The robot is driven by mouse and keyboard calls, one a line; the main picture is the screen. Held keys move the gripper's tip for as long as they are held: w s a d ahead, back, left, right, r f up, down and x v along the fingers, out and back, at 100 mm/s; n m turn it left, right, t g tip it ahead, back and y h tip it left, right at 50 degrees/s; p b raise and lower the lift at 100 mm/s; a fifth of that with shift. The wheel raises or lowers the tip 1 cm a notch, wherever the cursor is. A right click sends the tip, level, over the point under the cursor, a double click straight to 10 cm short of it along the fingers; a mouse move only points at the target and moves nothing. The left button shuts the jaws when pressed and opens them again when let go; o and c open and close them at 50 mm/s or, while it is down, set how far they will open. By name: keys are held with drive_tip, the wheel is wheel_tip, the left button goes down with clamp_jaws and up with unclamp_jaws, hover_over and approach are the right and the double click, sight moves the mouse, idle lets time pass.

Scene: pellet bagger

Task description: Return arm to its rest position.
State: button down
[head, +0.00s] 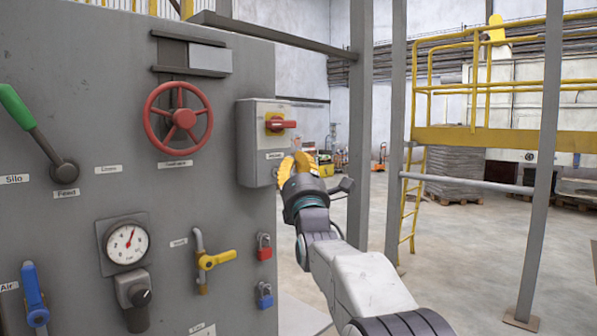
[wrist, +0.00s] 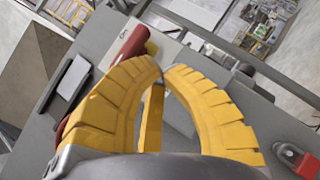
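My gripper (head: 297,163) has yellow ribbed fingers and is at the right edge of the grey panel, just below and right of the grey switch box (head: 257,160). In the wrist view the fingertips (wrist: 161,66) come together with nothing visible between them, so it looks shut and empty. The red rotary handle (head: 282,124) on its yellow base is just above the gripper. It also shows beyond the fingertips in the wrist view (wrist: 131,42). Whether the fingers touch the box is unclear. My arm reaches forward from the bottom right.
The panel carries a red handwheel (head: 178,117), a green lever (head: 17,107), a gauge (head: 126,245), a yellow valve handle (head: 215,260), a blue lever (head: 34,295), a red padlock (head: 264,247) and a blue padlock (head: 265,295). Grey posts (head: 377,130) stand right; open floor lies beyond.

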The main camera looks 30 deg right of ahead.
drive_tip(key=shift+v, duration=1.45)
